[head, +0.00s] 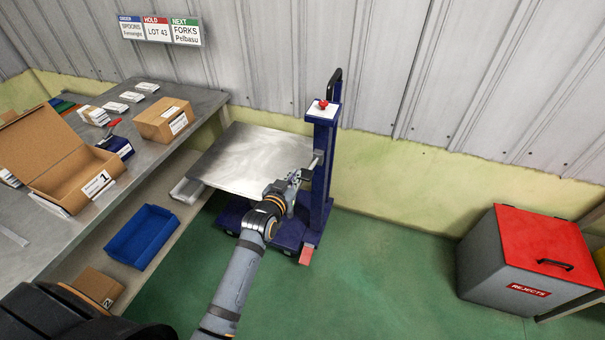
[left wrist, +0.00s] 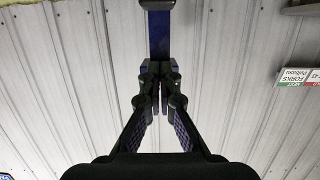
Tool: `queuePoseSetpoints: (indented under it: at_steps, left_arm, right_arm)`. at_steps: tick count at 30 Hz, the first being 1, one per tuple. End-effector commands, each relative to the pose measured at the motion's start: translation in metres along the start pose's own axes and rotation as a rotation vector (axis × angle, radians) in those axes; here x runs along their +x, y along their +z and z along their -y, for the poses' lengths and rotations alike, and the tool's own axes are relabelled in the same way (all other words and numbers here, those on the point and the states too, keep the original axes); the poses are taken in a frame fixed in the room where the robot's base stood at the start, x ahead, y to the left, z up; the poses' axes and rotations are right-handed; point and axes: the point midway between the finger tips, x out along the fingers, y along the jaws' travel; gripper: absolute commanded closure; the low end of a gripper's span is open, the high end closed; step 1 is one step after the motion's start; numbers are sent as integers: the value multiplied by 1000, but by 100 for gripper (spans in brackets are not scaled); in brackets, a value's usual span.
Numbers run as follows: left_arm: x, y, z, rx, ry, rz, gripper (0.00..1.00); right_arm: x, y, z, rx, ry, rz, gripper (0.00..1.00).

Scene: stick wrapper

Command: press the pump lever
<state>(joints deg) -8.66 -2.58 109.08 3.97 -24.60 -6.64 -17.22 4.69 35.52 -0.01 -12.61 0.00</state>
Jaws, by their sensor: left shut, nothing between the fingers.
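A dark blue lift cart (head: 321,190) stands by the wall, with an upright post, a grey platform (head: 250,160) and a black handle on top. A red knob (head: 323,104) sits on a white plate on the post. A red pedal-like piece (head: 306,257) sticks out low at the front of the base; I cannot tell for sure which part is the pump lever. My left gripper (head: 298,177) is by the post at about platform height; contact is unclear. In the left wrist view its fingers (left wrist: 157,88) are shut and empty, with the blue post (left wrist: 159,35) beyond them.
A workbench on the left holds an open carton (head: 60,165), a closed carton (head: 167,119) and small packs. A blue bin (head: 142,236) sits on its lower shelf. A grey rejects bin with a red lid (head: 545,240) stands right. Green floor between is clear.

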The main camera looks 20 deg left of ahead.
Motion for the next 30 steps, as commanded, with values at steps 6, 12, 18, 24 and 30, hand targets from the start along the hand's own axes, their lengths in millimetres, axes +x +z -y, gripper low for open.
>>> queuePoseSetpoints:
  at_steps: [6,12,18,24,30]
  left_arm:
    - [49,-2,0,1,0,-1,100]
    - [78,14,0,1,0,6,100]
    - [83,34,0,1,0,0,100]
    - [84,39,0,1,0,0,100]
    - [84,39,0,1,0,0,100]
  right_arm:
    - [-4,-1,0,0,0,-1,60]
    - [-4,-1,0,0,0,-1,60]
    - [-4,-1,0,0,0,-1,60]
    - [-4,-1,2,1,-2,-1,60]
    - [-4,-1,2,1,-3,-1,60]
